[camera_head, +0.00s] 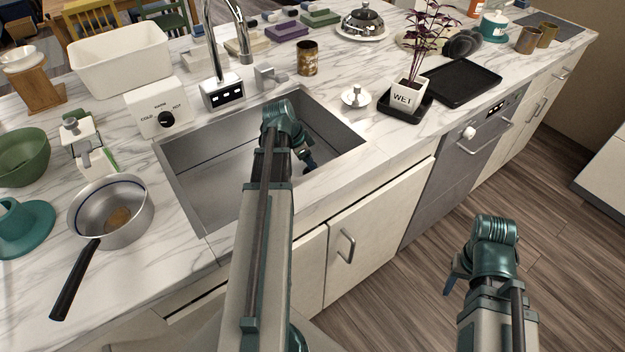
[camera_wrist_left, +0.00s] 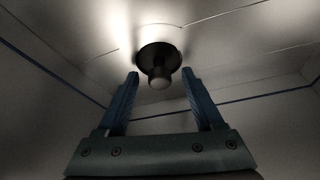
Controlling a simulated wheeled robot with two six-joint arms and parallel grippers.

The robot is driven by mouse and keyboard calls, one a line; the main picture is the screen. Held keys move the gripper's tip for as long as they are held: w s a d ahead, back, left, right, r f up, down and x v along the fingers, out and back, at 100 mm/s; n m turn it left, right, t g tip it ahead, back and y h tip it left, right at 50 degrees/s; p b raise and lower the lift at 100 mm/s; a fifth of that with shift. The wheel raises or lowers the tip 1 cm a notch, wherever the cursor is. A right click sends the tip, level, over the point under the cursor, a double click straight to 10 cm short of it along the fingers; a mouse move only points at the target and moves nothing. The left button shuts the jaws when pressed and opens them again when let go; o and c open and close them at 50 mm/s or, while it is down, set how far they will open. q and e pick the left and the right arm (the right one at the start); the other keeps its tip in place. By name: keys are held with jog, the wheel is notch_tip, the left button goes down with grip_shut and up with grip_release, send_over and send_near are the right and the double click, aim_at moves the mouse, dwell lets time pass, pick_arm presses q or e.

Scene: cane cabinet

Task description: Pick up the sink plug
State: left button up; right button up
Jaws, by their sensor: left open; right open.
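The sink plug (camera_wrist_left: 158,62), a dark round disc with a knob, is on the sink floor in the left wrist view. Its knob lies just beyond and between the fingertips. My left gripper (camera_wrist_left: 160,76) is open and empty, its blue fingers on either side of the knob's line and apart from it. In the head view the left gripper (camera_head: 307,163) reaches down into the steel sink (camera_head: 205,165), and the plug is hidden there. My right gripper (camera_head: 453,281) hangs over the floor in front of the cabinets, open, with its fingers partly hidden.
The faucet (camera_head: 217,60) stands behind the sink. A silver lidded knob-like piece (camera_head: 355,96) sits on the counter right of the basin. A pan (camera_head: 112,205) stands left of the sink and a potted plant (camera_head: 407,95) to the right. Sink walls surround the left gripper.

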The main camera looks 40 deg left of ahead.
pick_arm(q)
jog(key=shift+w+f, duration=0.15)
jog(key=shift+f, duration=0.4)
jog(key=shift+d+r, duration=0.1)
pick_arm(e)
jog(key=shift+f, duration=0.45)
pick_arm(q)
grip_shut()
jog(key=shift+r, duration=0.15)
pick_arm(e)
jog(key=shift+r, duration=0.15)
pick_arm(q)
notch_tip(320, 180, up, 10)
jog(key=p, duration=1)
pick_arm(e)
notch_tip(320, 180, up, 10)
